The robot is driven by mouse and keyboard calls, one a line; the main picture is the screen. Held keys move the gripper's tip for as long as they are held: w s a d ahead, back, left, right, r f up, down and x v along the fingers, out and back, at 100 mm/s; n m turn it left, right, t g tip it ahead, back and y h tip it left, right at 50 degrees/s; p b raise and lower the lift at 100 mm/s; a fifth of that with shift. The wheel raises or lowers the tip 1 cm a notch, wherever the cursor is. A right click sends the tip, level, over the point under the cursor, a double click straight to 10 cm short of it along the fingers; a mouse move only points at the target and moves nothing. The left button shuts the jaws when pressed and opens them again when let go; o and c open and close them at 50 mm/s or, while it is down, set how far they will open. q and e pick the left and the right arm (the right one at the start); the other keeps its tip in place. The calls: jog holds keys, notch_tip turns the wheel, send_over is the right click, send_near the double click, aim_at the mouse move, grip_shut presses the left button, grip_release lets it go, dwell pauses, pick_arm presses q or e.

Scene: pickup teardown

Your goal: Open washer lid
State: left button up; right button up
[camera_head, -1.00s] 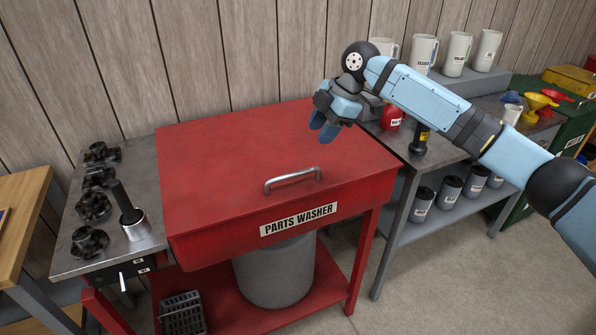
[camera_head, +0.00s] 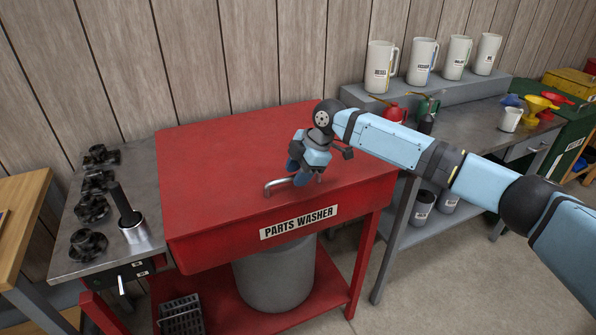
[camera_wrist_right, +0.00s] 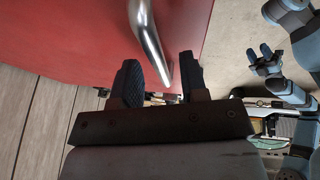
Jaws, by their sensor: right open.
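The parts washer's red lid (camera_head: 230,165) is closed, lying flat over the red tub. Its curved metal handle (camera_head: 276,185) stands near the front edge, above the "PARTS WASHER" label. My right gripper (camera_head: 299,178) is over the right part of the handle and hides some of it. In the right wrist view, the open right gripper (camera_wrist_right: 160,73) has its two dark fingers on either side of the handle's (camera_wrist_right: 147,40) near end, with gaps visible. A blue gripper, seemingly my left (camera_wrist_right: 265,60), appears small at the right of that view; its jaw state is unclear.
A steel side table (camera_head: 130,190) with dark parts and a metal cup (camera_head: 134,229) adjoins the washer on the left. A bench (camera_head: 460,155) with a red can (camera_head: 393,113) and white jugs (camera_head: 421,62) stands right. The lid's top is clear.

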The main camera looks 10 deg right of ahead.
pick_arm(q)
jog(key=shift+d, duration=0.1)
pick_arm(e)
grip_shut()
jog(key=shift+w+r+p, duration=0.15)
jog(key=shift+r+p, duration=0.3)
jog(key=shift+r, duration=0.1)
pick_arm(q)
notch_tip(320, 180, up, 11)
jog(key=s+p, duration=0.1)
jog(key=p, duration=1.2)
jog(key=shift+a+r+m, duration=0.15)
jog(key=shift+a+m, duration=0.15)
jog(key=shift+a, duration=0.1)
pick_arm(e)
jog(key=w+a+r, duration=0.1)
jog(key=w+r, duration=0.4)
jog(key=r, duration=0.6)
jog(key=w+a+r, duration=0.2)
jog(key=w+r, duration=0.3)
jog(key=r, duration=0.7)
jog(key=shift+a, duration=0.15)
pick_arm(q)
jog(key=shift+s, duration=0.15)
jog(key=shift+c, duration=0.2)
